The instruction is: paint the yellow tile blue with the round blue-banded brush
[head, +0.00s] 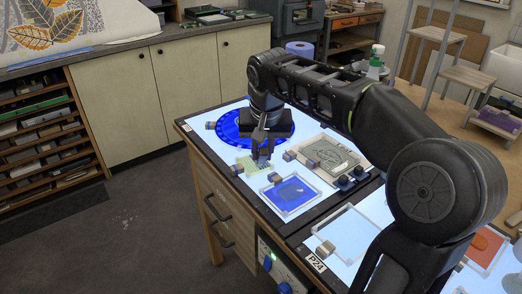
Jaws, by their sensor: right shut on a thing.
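The yellow tile (253,171) is small and lies on the lit table top; its left part is pale yellow-green and its right part, by the gripper, looks bluish. My right gripper (262,156) points down over the tile, shut on a thin thing that I take for the round blue-banded brush. The brush is mostly hidden by the fingers, and its band cannot be made out. I cannot tell whether its tip touches the tile. My left gripper is not in view.
A large blue disc (228,135) lies behind my gripper. A framed blue panel (290,198) is in front, and a framed patterned panel (332,149) is to the right. Small blocks (289,155) stand around them. My right arm spans over the table's right side.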

